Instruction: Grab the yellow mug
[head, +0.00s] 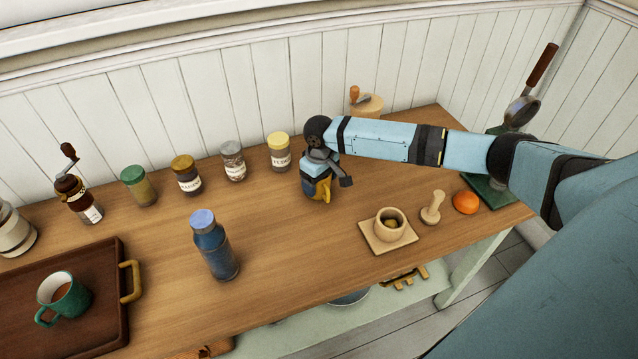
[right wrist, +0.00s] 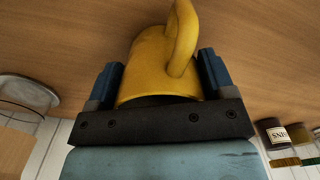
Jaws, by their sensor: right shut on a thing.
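The yellow mug (right wrist: 150,68) sits between the two fingers of my right gripper (right wrist: 160,85) in the right wrist view, its handle towards the upper right. The right gripper is shut on the mug's body. In the head view the right gripper (head: 318,180) points down at the wooden counter, and only a small part of the yellow mug (head: 326,189) shows beside it; the rest is hidden by the gripper. I cannot tell whether the mug touches the counter. My left gripper is in neither view.
A yellow-lidded jar (head: 280,152) stands just left of the gripper. A blue bottle (head: 214,245), a mortar (head: 390,222), a pestle (head: 433,207) and an orange (head: 466,202) stand around it. A tray (head: 105,260) holds a green mug (head: 64,298). Counter between bottle and mortar is clear.

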